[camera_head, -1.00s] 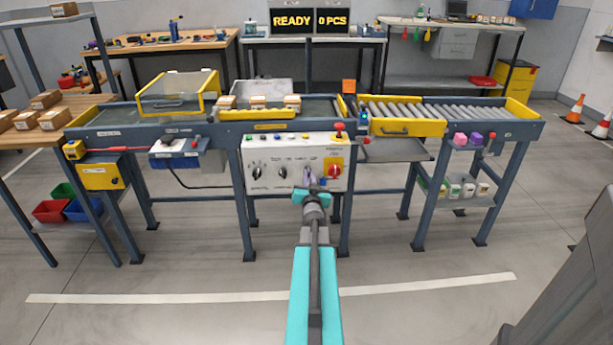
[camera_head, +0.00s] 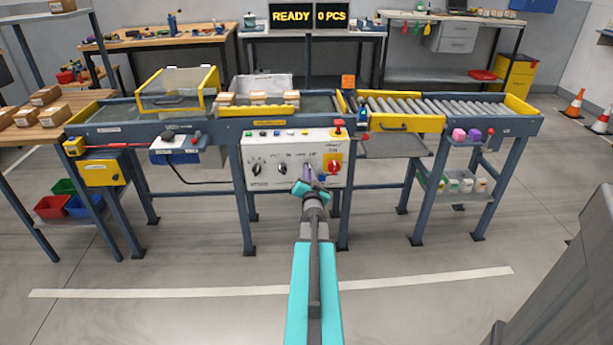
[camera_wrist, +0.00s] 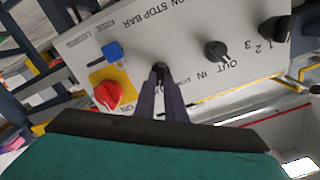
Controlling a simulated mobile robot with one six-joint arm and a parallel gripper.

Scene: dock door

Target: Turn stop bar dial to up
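A white control panel (camera_head: 265,150) fronts the conveyor. The stop bar dial is a small black knob (camera_wrist: 160,68) in the wrist view, near the lettering "STOP BAR". My gripper (camera_wrist: 160,82) has its two purple fingers close together, one on each side of this knob, and they appear shut on it. The fingers hide part of the dial, so I cannot tell where it points. In the head view my gripper (camera_head: 307,174) is at the panel, left of the red switch (camera_head: 333,166), and covers the dial.
In the wrist view a red rotary switch (camera_wrist: 108,94) on a yellow plate and a blue part (camera_wrist: 112,52) sit left of the fingers. A black OUT/IN knob (camera_wrist: 216,51) and a 1-2-3 knob (camera_wrist: 275,28) sit right. Open floor (camera_head: 400,275) lies before the conveyor.

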